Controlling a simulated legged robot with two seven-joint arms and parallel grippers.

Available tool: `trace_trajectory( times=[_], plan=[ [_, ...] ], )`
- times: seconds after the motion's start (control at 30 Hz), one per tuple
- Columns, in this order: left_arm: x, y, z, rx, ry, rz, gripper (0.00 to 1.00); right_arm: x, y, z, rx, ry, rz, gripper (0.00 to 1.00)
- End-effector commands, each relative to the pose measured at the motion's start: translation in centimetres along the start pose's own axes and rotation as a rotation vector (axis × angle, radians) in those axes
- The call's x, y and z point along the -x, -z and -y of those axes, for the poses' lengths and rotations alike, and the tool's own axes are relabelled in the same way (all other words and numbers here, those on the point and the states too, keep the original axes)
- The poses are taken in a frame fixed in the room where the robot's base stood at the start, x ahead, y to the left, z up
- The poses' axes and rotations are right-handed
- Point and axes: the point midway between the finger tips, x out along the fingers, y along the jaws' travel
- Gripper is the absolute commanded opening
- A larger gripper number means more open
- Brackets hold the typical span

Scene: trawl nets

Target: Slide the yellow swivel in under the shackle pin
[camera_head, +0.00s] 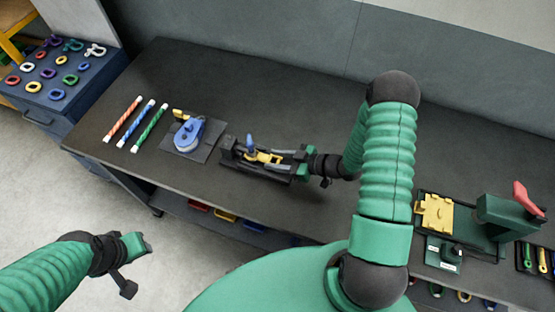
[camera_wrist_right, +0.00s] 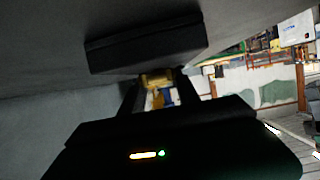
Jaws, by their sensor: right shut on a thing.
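The yellow swivel (camera_head: 268,157) is at the dark fixture (camera_head: 228,158) in the middle of the table. My right gripper (camera_head: 280,157) is shut on it, coming from the right. In the right wrist view the yellow swivel (camera_wrist_right: 157,79) shows between the two dark fingers (camera_wrist_right: 156,92). A blue upright piece (camera_head: 251,143), apparently the shackle pin, stands at the left part of the fixture, just left of the swivel. Whether the swivel is under the pin I cannot tell. My left gripper (camera_head: 138,246) hangs over the floor, away from the table; its jaws are not clear.
A blue block with a yellow piece (camera_head: 188,134) lies on a plate to the left, beside striped rods (camera_head: 136,122). A green clamp with a red handle (camera_head: 508,214) and a yellow plate (camera_head: 436,215) stand at the right. The table behind the fixture is clear.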

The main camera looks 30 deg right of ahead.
Motion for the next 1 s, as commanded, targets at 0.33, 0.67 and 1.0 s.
trace_trajectory(
  times=[0.33, 0.67, 1.0],
  plan=[
    [-0.06, -0.01, 0.00, 0.000, 0.000, 0.000, 0.36, -0.06, -0.25, 0.13, -0.002, 0.002, 0.005, 0.41],
    [-0.03, -0.01, 0.00, 0.000, 0.000, 0.000, 0.36, -0.01, -0.10, 0.07, -0.001, 0.001, 0.002, 0.64],
    [-0.09, -0.02, 0.00, 0.000, 0.000, 0.000, 0.36, 0.36, -0.12, 0.02, 0.000, -0.001, 0.002, 0.64]
  ],
)
